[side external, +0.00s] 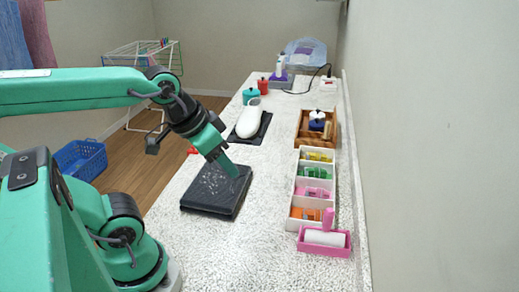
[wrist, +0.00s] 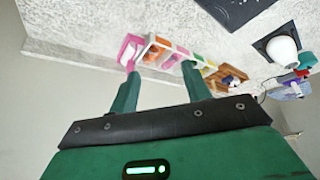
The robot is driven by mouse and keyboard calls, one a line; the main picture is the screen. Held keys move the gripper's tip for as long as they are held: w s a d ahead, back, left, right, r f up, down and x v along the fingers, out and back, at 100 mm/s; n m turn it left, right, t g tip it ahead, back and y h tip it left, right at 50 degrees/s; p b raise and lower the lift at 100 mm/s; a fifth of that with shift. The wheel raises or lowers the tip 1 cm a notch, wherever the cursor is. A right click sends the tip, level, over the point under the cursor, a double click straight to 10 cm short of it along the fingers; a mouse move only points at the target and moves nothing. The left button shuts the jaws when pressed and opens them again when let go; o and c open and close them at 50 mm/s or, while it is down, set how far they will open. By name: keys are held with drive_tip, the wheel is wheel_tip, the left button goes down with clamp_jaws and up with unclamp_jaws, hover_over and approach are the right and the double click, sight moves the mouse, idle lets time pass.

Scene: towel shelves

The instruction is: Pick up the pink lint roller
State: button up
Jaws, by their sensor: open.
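The pink lint roller (side external: 328,220) lies at the near right end of the counter in a pink tray (side external: 346,250). Its white roll lies across the tray and its pink handle sticks up at the back. In the wrist view the pink roller and tray appear small and blurred together (wrist: 130,49), beyond the left finger.
A white divided organizer (side external: 294,200) with coloured clips stands right behind the pink tray, and a wooden tray (side external: 301,130) is behind that. A wall (side external: 430,150) runs along the right. Counter between box and organizer is clear.

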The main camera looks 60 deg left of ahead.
drive_tip(key=n+g, duration=0.2)
drive_tip(key=g, duration=0.3)
hover_over(330, 209)
drive_tip(key=f, duration=0.9)
drive_tip(key=shift+s+a+f, duration=0.1)
drive_tip(key=shift+a+f, duration=0.1)
drive_tip(key=shift+w+d+f+g, duration=0.2)
drive_tip(key=shift+d+f+g, duration=0.05)
drive_tip(key=shift+f+g, duration=0.05)
drive_tip(key=shift+f, duration=1.3)
